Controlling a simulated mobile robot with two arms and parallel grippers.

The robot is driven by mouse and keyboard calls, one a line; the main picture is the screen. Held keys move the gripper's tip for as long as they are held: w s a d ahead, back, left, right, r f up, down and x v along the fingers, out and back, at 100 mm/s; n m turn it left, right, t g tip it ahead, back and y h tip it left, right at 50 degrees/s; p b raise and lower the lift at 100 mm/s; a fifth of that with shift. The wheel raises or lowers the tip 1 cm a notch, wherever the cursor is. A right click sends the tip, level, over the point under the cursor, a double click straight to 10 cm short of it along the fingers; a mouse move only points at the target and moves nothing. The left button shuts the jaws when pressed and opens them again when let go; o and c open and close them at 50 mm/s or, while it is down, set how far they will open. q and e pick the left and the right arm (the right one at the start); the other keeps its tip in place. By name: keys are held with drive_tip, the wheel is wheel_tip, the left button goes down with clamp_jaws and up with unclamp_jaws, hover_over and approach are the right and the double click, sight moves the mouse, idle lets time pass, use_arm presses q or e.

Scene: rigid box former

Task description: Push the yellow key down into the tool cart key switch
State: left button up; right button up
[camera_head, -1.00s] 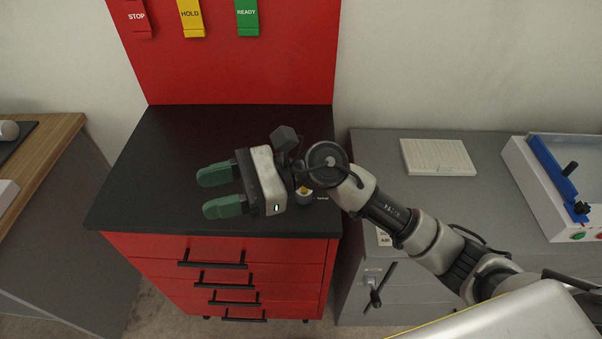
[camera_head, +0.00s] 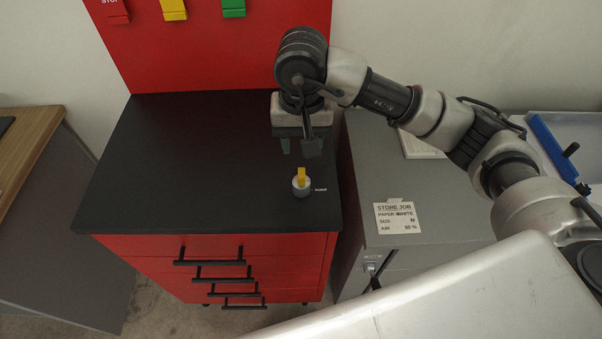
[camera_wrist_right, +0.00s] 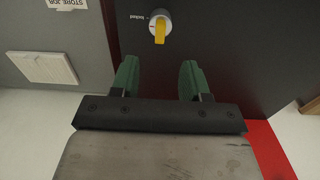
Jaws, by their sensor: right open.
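The yellow key (camera_head: 302,174) stands upright in the round grey key switch (camera_head: 301,188) on the black top of the red tool cart (camera_head: 215,130). The key also shows in the right wrist view (camera_wrist_right: 160,33), seated in its switch (camera_wrist_right: 158,20) ahead of the fingers. My right gripper (camera_head: 300,148) is above the cart top, behind the key in the head view, with its green fingers pointing down. In the right wrist view the fingers (camera_wrist_right: 160,80) are apart with nothing between them. The gripper is not touching the key. My left gripper is not in view.
A red back panel (camera_head: 215,50) with hanging tags rises behind the cart. To the right is a grey cabinet (camera_head: 440,215) with a STORE JOB label (camera_head: 397,217). A wooden desk (camera_head: 25,145) is at the left. The left part of the cart top is clear.

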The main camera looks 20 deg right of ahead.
sight(302, 172)
wheel_tip(302, 172, down, 5)
drive_tip(key=shift+f+p, duration=0.1)
drive_tip(key=shift+p, duration=0.6)
drive_tip(key=shift+f, duration=0.25)
drive_tip(key=f+p, duration=0.1)
drive_tip(key=f, duration=0.1)
drive_tip(key=f+p, duration=0.1)
drive_tip(key=f, duration=0.1)
drive_tip(key=shift+w+d+f+p, duration=0.1)
drive_tip(key=shift+w+f+p, duration=0.1)
drive_tip(key=shift+p, duration=0.1)
drive_tip(key=shift+f, duration=0.4)
